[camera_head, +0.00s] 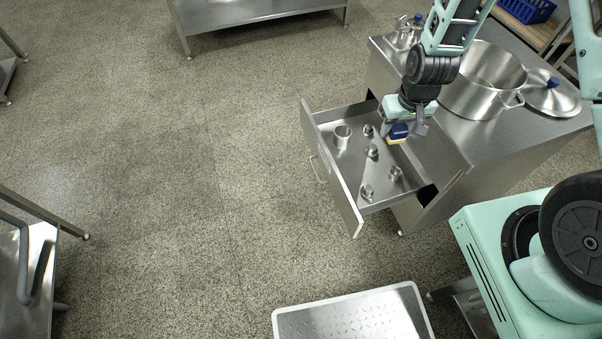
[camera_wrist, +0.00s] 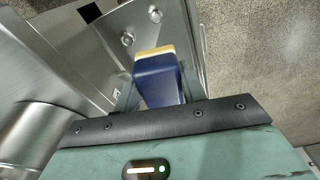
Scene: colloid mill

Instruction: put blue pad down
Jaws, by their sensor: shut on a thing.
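The blue pad (camera_head: 399,131) is a small blue block with a yellow-white layer on its lower end. My gripper (camera_head: 402,130) is shut on it and holds it over the open drawer (camera_head: 347,178), toward the cabinet side. In the wrist view the blue pad (camera_wrist: 157,80) sticks out between the fingers of my gripper (camera_wrist: 156,92), its yellow end pointing away from the palm. I cannot tell whether the pad touches the drawer floor.
The drawer holds a metal cup (camera_head: 342,137) and several small metal fittings (camera_head: 366,191). On the steel cabinet (camera_head: 540,138) stand a large pot (camera_head: 482,82) and a lid (camera_head: 552,97). A white-rimmed tray (camera_head: 350,314) lies at the bottom.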

